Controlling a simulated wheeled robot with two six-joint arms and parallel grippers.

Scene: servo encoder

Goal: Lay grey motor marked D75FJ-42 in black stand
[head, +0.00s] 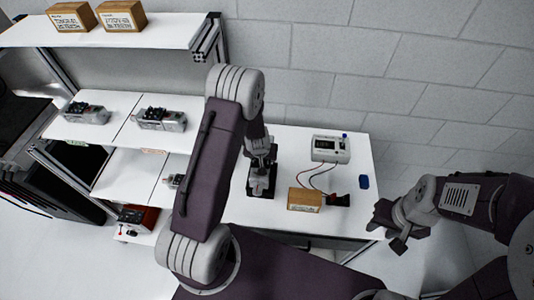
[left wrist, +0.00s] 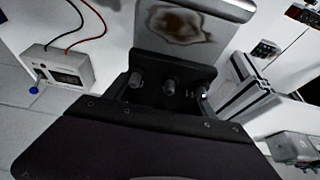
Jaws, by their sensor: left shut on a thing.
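My left gripper (head: 261,150) is shut on a grey motor (head: 262,162), partly hidden by my left arm. In the left wrist view the motor (left wrist: 180,30) shows a grey face with a brown stain and dark round connectors. No D75FJ-42 marking can be read. The black stand (head: 262,187) is on the white table, directly below the held motor in the head view. I cannot tell whether the motor touches it. My right gripper (head: 388,227) is empty and looks open, off the table's right side.
A white meter (head: 330,149) with red and black leads stands at the table's back right; it also shows in the left wrist view (left wrist: 60,70). A labelled wooden box (head: 305,199) and a blue object (head: 364,182) lie nearby. Other motors (head: 160,119) sit on shelves at left.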

